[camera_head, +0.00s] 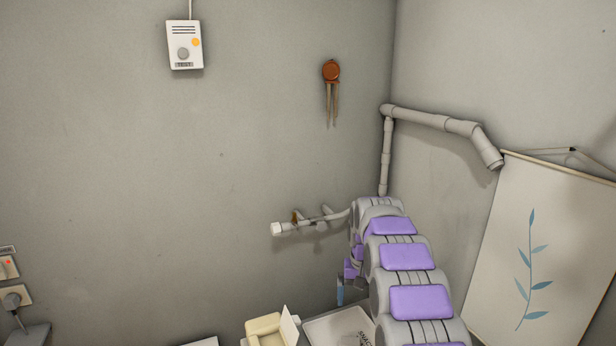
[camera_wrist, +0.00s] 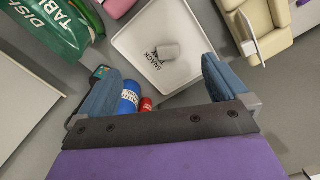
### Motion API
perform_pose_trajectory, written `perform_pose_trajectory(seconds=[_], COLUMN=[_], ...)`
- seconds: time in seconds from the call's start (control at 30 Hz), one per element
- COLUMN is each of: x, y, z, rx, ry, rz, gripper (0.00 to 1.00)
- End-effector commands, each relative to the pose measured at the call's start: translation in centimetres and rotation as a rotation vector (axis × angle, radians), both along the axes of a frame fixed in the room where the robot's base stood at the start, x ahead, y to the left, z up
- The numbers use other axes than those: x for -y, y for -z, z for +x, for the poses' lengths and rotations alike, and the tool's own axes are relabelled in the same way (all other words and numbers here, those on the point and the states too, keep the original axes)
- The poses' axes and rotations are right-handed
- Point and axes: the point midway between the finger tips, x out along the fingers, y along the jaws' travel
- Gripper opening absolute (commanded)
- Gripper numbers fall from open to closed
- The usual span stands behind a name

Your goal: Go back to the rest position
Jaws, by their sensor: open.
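My gripper (camera_wrist: 160,85) shows in the wrist view as two blue fingers spread wide apart, with nothing between them that they touch. In the head view my grey and purple arm reaches forward toward the corner, and a blue finger (camera_head: 340,291) shows low at its left side. The wrist view looks down past the fingers at a white tray (camera_wrist: 128,42) with "SNACK" lettering. A small grey rounded object (camera_wrist: 167,51) lies on the tray, apart from the fingers. The tray also shows at the bottom of the head view (camera_head: 322,325).
A green bag (camera_wrist: 52,22) marked "DISH TABLE" is at upper left. A blue can (camera_wrist: 128,103) and a red item (camera_wrist: 146,104) lie below the tray. A cream chair (camera_wrist: 258,20) stands right of it.

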Motion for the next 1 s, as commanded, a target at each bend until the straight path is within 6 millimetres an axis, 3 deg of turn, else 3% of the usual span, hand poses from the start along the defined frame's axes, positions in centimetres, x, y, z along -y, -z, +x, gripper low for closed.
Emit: perform_pose_trajectory(seconds=[0.13,0.43,0.77,1.0], x=[0.0,0.0,0.0,0.0], y=[-2.6,-6.1,-7.9,-7.6], z=[-3.6,-11.8,-22.1,-30.3], rx=[-0.007,-0.031,-0.055,-0.078], ry=[-0.010,-0.029,-0.051,-0.065], rz=[0.000,0.001,0.004,0.004], gripper=[1.00,1.00,1.00,1.00])
